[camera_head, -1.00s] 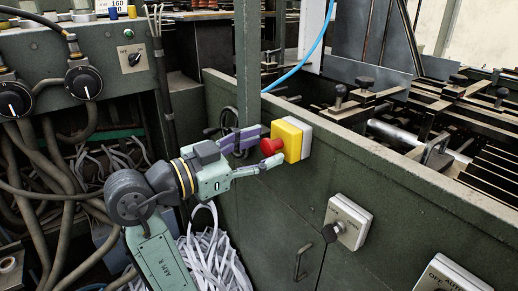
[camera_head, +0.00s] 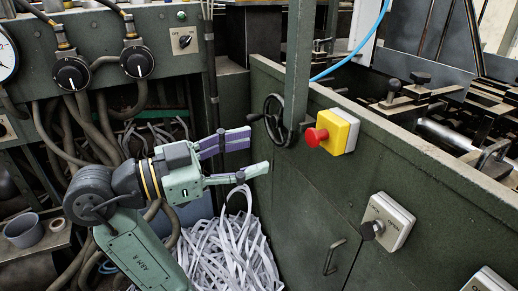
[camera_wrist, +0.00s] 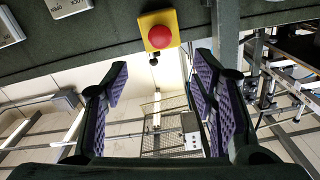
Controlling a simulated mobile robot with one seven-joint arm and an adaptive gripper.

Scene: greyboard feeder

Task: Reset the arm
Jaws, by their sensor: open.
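My gripper (camera_head: 257,153) is open and empty, its two light green fingers with purple pads spread apart and pointing right. In the head view it is left of the red emergency button (camera_head: 316,137) on its yellow box (camera_head: 340,130), with a clear gap between them. In the wrist view my gripper (camera_wrist: 160,95) shows both purple-padded fingers with nothing between them. The red button (camera_wrist: 159,37) on the yellow box (camera_wrist: 146,20) shows there above the fingers. My arm reaches in from the lower left and is bent at the elbow.
A black handwheel (camera_head: 279,120) sits on the green machine wall near my fingertips. A key switch box (camera_head: 388,222) is at lower right. A control panel with dials (camera_head: 72,73) and hanging cables stands behind my arm. White paper strips (camera_head: 222,250) lie below it.

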